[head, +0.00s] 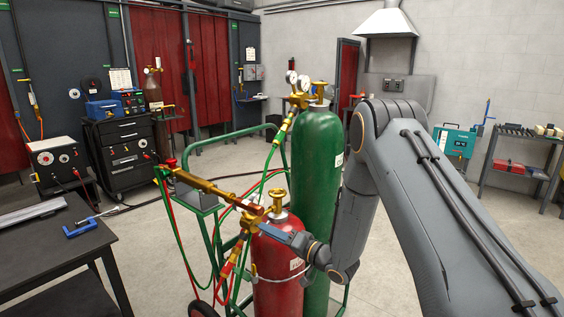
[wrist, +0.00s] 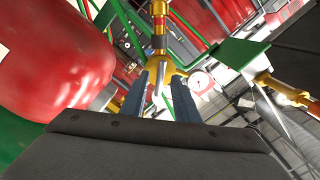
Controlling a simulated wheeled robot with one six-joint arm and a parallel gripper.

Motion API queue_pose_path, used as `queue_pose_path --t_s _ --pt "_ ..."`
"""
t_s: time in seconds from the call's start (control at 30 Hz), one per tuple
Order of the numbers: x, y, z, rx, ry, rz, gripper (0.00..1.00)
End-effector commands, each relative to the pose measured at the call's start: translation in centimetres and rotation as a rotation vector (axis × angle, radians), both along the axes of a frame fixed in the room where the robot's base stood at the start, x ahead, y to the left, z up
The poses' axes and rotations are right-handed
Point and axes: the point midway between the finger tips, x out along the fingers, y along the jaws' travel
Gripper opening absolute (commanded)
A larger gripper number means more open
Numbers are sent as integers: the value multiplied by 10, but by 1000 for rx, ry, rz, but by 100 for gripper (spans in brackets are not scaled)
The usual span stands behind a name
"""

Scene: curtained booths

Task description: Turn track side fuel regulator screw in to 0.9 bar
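The red fuel cylinder (head: 278,265) stands on the green cart, with a brass regulator (head: 248,217) at its top left. My gripper (head: 266,230) reaches in from the right across the cylinder's top, and its blue-grey fingers point left at the regulator. In the wrist view the two fingers stand apart on either side of a silver screw or bar (wrist: 158,84), in front of a brass body (wrist: 160,64). I see no clear contact. A small white gauge (wrist: 201,82) shows just right of the fingers; its reading is too small to tell.
The tall green cylinder (head: 317,165) stands close behind, with its own gauges (head: 298,82). A brass torch (head: 200,185) and red and green hoses lie left of the regulator. A dark table (head: 50,250) with a blue clamp is at left. Open floor lies between.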

Motion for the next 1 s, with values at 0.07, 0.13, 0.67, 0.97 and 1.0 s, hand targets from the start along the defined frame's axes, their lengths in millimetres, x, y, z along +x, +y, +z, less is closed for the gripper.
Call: queue_pose_path --t_s 0.07,0.13,0.67,0.97,1.0 --pt "0 0 0 0 0 0 25" --pt "0 0 0 0 0 0 13" --pt "-1 0 0 143 186 0 0" --pt "-1 0 -1 194 252 0 0" --pt "-1 0 -1 194 252 0 0"
